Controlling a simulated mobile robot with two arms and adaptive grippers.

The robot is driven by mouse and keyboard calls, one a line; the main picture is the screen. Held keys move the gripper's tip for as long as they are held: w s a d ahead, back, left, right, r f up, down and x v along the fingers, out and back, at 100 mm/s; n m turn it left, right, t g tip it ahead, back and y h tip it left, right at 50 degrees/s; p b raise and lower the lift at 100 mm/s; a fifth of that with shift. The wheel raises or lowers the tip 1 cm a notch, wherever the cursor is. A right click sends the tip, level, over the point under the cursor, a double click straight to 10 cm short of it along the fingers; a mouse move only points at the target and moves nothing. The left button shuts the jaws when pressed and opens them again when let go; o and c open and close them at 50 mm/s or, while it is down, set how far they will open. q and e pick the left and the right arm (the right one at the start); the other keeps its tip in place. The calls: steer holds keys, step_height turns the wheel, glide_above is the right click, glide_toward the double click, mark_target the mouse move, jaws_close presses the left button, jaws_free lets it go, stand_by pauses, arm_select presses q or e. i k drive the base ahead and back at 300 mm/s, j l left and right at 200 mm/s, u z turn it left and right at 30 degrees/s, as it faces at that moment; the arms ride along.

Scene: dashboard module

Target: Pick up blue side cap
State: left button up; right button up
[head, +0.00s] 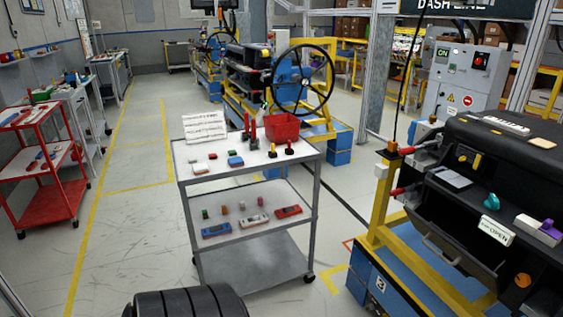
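A small blue piece (235,161), which looks like the blue side cap, lies on the top shelf of the grey cart (190,178), near the middle. It is small in the view, so its exact shape is hard to tell. It lies apart from the small red and white pieces to its left. Neither my left nor my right gripper shows in the head view.
The top shelf also holds a red bin (282,127), a white sheet (204,127) and upright red-and-black tools. Coloured modules lie on the shelf below. The dashboard station (500,190) stands right, a red cart (48,165) left. Floor between the carts is clear.

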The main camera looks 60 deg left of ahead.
mark_target(238, 161)
steer(key=u, duration=2.4)
